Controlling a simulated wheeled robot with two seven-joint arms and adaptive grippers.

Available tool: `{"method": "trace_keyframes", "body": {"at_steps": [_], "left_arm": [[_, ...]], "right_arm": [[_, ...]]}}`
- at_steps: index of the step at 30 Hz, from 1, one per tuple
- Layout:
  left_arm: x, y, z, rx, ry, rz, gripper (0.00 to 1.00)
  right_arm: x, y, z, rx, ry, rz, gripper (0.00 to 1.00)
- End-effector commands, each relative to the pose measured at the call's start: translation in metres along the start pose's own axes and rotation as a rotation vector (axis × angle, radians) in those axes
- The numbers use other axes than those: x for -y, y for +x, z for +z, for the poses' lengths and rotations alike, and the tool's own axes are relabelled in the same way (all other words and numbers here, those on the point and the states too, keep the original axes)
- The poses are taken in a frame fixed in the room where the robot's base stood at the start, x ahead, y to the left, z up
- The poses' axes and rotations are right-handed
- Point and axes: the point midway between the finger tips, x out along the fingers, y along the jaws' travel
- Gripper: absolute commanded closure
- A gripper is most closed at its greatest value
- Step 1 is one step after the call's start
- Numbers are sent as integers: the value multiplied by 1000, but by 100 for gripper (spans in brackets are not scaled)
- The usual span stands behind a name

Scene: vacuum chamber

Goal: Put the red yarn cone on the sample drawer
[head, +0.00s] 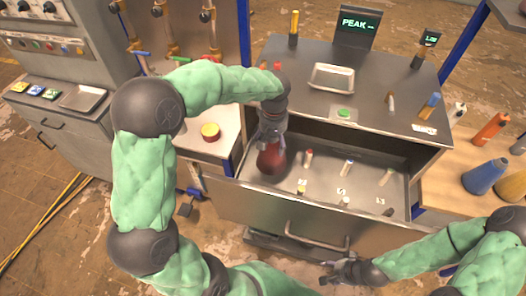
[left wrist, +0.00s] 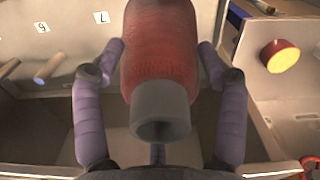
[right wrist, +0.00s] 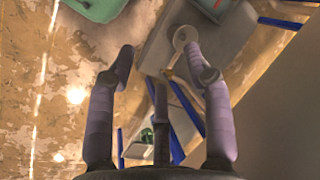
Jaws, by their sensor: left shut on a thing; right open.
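The red yarn cone (head: 270,158) is in the grasp of my left gripper (head: 271,136), at the left end of the open sample drawer (head: 275,213). In the left wrist view, the red cone (left wrist: 165,50) with its grey hollow tip (left wrist: 160,112) sits between the two fingers of my left gripper (left wrist: 160,76). I cannot tell whether its base touches the drawer floor. My right gripper (head: 343,271) is open and empty, low in front of the drawer; its spread fingers also show in the right wrist view (right wrist: 158,62).
Several small vials and number labels stand in the drawer to the right of the cone. A metal tray (head: 332,78) and a green button (head: 344,113) are on the cabinet top. Blue (head: 485,177) and orange (head: 491,129) cones stand on the right table. A red-yellow cylinder (head: 210,131) stands left.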

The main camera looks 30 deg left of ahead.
Motion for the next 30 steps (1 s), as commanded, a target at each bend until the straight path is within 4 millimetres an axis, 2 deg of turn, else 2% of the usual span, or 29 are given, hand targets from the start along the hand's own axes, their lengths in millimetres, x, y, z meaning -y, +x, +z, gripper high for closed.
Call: {"method": "trace_keyframes", "body": {"at_steps": [1,6,14,21,30], "left_arm": [[6,11,-4,4,-3,-3,86],[19,30,-16,1,0,-2,86],[26,43,-23,2,0,-2,86],[28,73,-25,2,1,-2,86],[28,76,-26,0,1,-1,86]], "right_arm": [[-1,3,0,0,0,0,49],[-2,5,0,0,0,0,49],[-2,7,0,0,0,0,49],[-4,12,-1,0,0,0,49],[-4,12,-1,0,0,0,49]]}}
